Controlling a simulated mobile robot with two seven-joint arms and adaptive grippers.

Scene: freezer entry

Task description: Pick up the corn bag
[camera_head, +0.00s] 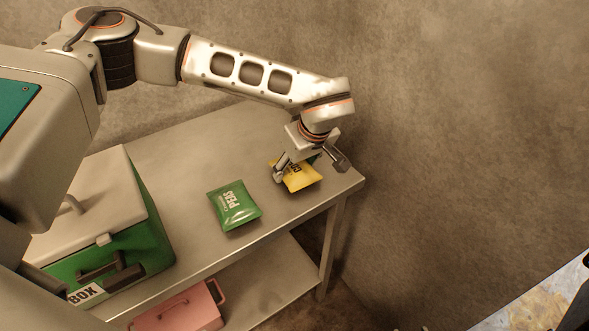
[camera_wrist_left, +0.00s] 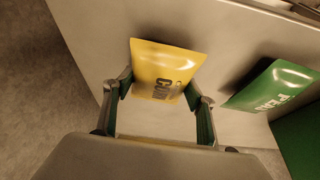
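The yellow corn bag (camera_head: 301,179) lies on the metal table near its right end, partly covered by my left gripper (camera_head: 311,169). My left gripper (camera_wrist_left: 160,95) is open, with one finger on each side of the bag. The fingertips are close to the bag's edges; I cannot tell whether they touch. My right gripper is not in view.
A green peas bag (camera_head: 234,205) lies left of the corn bag, also in the wrist view (camera_wrist_left: 272,88). A green box (camera_head: 148,245) with a pale lid stands at the table's left. A pink box (camera_head: 185,310) sits on the lower shelf. A wall rises behind the table (camera_head: 190,160).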

